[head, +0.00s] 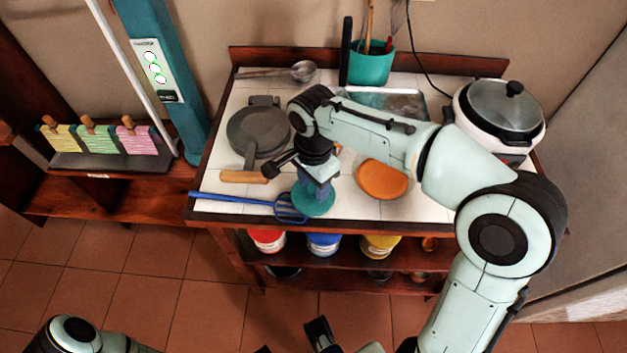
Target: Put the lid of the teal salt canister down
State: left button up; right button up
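A teal round thing (316,209) shows at the table's front edge, under my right gripper (314,195). I cannot tell whether it is the canister's lid or the salt canister itself; the hand hides much of it. My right gripper points down over it, and its fingertips are at or just above it. I cannot tell whether they are shut on it. My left arm enters at the bottom left. Its gripper is mostly cut off or unclear at the bottom edge.
On the white-tiled table (225,150) are a blue-handled utensil (235,199), a grey pan (257,131), an orange disc (382,180), a teal utensil pot (371,66) and a lidded cooker (500,110). Coloured tubs (323,244) stand on the shelf below. Bare tiles show left of the pan.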

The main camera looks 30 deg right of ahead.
aim_at(313, 188)
jog(key=shift+o, duration=0.3)
jog(key=shift+r, duration=0.1)
jog(key=shift+r, duration=0.35)
notch_tip(313, 188, up, 12)
jog(key=p, duration=0.3)
jog(key=shift+f, duration=0.15)
